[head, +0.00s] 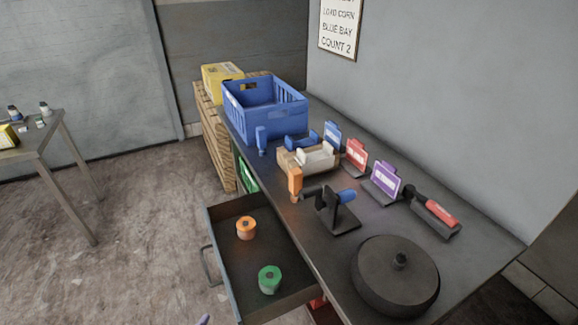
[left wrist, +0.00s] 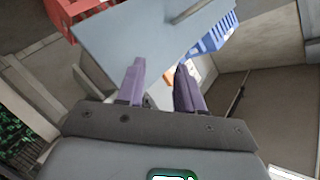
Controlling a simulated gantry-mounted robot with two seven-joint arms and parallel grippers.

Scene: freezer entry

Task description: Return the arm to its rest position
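My left gripper (left wrist: 160,78) shows in the left wrist view with its two purple fingers apart and nothing visible between them. Beyond the fingers is a pale flat surface (left wrist: 125,35), with a blue slotted object (left wrist: 213,35) at upper right and a red one (left wrist: 78,8) at upper left. In the head view only a small purple tip shows at the bottom edge, left of the open drawer; it looks like part of my left gripper (head: 203,320). The rest of that arm is out of frame. My right gripper is in neither view.
An open drawer (head: 225,270) holds orange (head: 246,228) and green (head: 269,279) spools. Floor (head: 140,230) at left is clear.

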